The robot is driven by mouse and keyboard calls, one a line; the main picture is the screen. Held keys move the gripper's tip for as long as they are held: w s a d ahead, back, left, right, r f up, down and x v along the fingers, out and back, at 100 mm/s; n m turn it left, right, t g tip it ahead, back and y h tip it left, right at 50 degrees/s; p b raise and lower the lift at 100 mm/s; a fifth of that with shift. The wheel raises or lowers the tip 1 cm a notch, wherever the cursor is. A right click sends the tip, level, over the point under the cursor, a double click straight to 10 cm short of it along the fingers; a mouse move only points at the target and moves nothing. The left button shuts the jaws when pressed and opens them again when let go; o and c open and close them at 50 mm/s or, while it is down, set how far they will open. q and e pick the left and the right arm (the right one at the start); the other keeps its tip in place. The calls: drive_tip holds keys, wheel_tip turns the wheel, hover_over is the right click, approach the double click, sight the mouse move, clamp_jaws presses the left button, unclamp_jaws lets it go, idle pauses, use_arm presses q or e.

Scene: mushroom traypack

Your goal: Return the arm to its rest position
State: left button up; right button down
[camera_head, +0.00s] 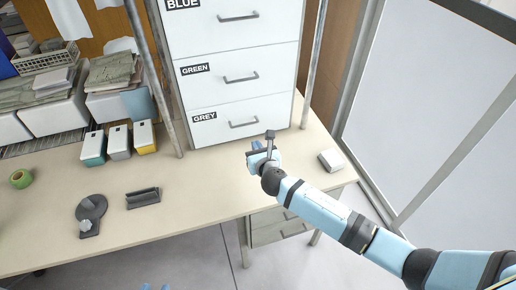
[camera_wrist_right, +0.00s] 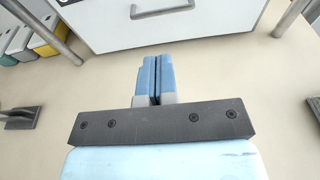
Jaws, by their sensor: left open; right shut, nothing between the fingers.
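My right arm comes in from the right in the head view. Its gripper (camera_head: 254,152) is over the table in front of the drawer cabinet. In the right wrist view, the two blue fingers of that gripper (camera_wrist_right: 155,78) are together with nothing between them. They point toward the cabinet's bottom drawer, with bare tabletop around them. Only the blue fingertips of my left gripper (camera_head: 156,287) show at the bottom edge of the head view. They are apart and below the table's front edge; the rest of the left arm is out of view.
The white cabinet (camera_head: 240,75) has drawers labelled BLUE, GREEN and GREY, all closed, between metal posts. A small white box (camera_head: 331,160) lies right of my right gripper. Several coloured boxes (camera_head: 119,140), a dark round holder (camera_head: 90,210) and green tape (camera_head: 21,178) are left.

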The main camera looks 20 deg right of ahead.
drive_tip(key=s+d+m+g+y+p, duration=0.1)
drive_tip(key=s+m+p, duration=0.4)
drive_tip(key=s+m, duration=1.1)
drive_tip(key=s+d+r+m+g+y+p, duration=0.1)
drive_tip(key=s+m+p, duration=0.4)
drive_tip(key=s+m, duration=1.2)
drive_tip(key=d+g, duration=0.1)
drive_tip(key=g, duration=0.1)
drive_tip(key=shift+d+r+g+y+p, duration=0.2)
drive_tip(key=shift+r+g+y+p, duration=0.05)
drive_tip(key=shift+g+y+p, duration=0.1)
idle(2.7)
